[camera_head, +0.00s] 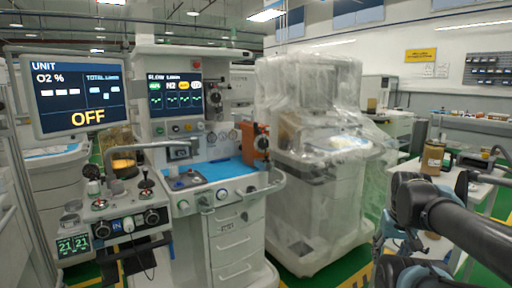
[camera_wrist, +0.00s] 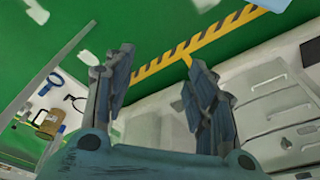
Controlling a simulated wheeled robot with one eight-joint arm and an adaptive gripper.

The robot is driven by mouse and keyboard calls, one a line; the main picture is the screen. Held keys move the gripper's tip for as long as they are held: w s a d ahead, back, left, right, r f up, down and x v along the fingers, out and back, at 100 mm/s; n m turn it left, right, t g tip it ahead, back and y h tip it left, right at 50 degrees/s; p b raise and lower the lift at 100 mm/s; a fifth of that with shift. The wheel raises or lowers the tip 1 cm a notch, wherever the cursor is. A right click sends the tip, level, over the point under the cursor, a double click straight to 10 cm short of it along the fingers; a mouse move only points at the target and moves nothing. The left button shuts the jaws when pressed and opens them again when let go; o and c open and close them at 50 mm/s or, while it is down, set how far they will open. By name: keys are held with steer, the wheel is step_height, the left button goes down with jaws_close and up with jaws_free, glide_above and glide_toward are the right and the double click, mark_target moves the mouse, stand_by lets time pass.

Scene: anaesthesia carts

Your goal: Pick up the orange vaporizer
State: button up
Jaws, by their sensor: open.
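The orange vaporizer (camera_head: 261,142) is upright on the right side of the anaesthesia cart (camera_head: 228,218), beside the blue work surface (camera_head: 212,172). The vaporizer does not show clearly in the wrist view.
A plastic-wrapped machine (camera_head: 322,190) stands right of the cart. A monitor reading OFF (camera_head: 75,95) is at the left. A table with a brown jar (camera_head: 432,158) is at the right, near my arm. Green floor with yellow-black striped tape (camera_wrist: 190,48) lies below my gripper.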

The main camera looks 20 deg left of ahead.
steer(key=o, duration=0.8)
steer(key=shift+m+t+y, duration=0.4)
steer(key=shift+y, duration=0.3)
steer(key=w+a, duration=0.1)
steer(key=w+a+r, duration=0.1)
steer(key=w+a, duration=0.1)
steer(key=shift+r, duration=0.15)
steer(key=m+t+y, duration=0.6)
steer(key=m+y, duration=0.5)
steer(key=m, duration=0.5)
glide_toward(265, 142)
steer(key=s+d+f, duration=0.3)
steer(key=s+d, duration=0.4)
steer(key=w+a+m+t, duration=0.1)
steer(key=w+a+m, duration=0.2)
steer(key=w+a, duration=0.1)
steer(key=w+a+m, duration=0.3)
steer(key=w+a, duration=0.1)
steer(key=a, duration=0.2)
steer(key=w+a+m+t+y, duration=0.1)
steer(key=w+a+m, duration=0.2)
steer(key=w+a, duration=0.2)
steer(key=shift+r+m+t, duration=0.3)
steer(key=shift+r, duration=0.1)
steer(key=shift+r+x, duration=0.1)
steer(key=shift+x, duration=1.35)
steer(key=shift+r+x, duration=0.15)
steer(key=shift+x, duration=1.3)
